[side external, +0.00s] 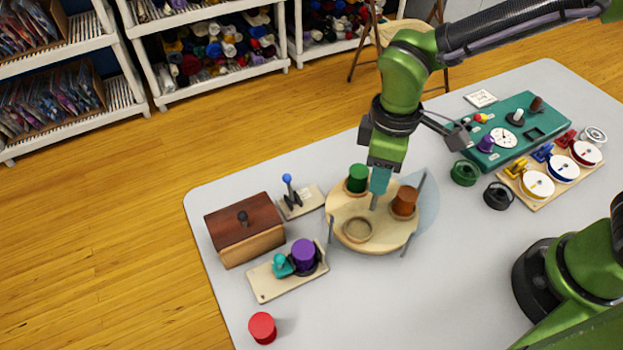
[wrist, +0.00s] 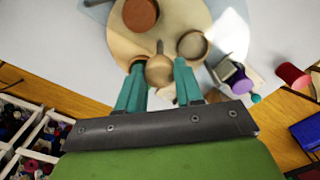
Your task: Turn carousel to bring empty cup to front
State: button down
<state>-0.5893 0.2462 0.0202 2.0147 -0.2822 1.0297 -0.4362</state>
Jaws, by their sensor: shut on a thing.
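The carousel (side external: 348,234) is a round pale wooden disc on the grey table. It carries a cup with a green cylinder (side external: 357,176) at its back, a cup with a brown-orange cylinder (side external: 404,200) at its right, and an empty cup (side external: 358,230) on its lower left. In the wrist view the empty cup (wrist: 192,45) is right of the fingers and the brown cylinder (wrist: 140,14) is above them. The green cylinder is hidden in the wrist view.
Grey posts (side external: 405,244) stand around the disc, with a pale blue clear sheet (side external: 429,208) at its right. A wooden chest (side external: 245,230), a lever board (side external: 298,203) and a board with a purple cylinder (side external: 303,254) are left. The table's front middle is clear.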

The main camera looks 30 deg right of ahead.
jog(key=shift+m, duration=2.9)
jog(key=shift+r+m, duration=0.1)
jog(key=shift+m, duration=9)
jog(key=c, duration=0.7)
grip_release()
jog(key=shift+c, duration=0.2)
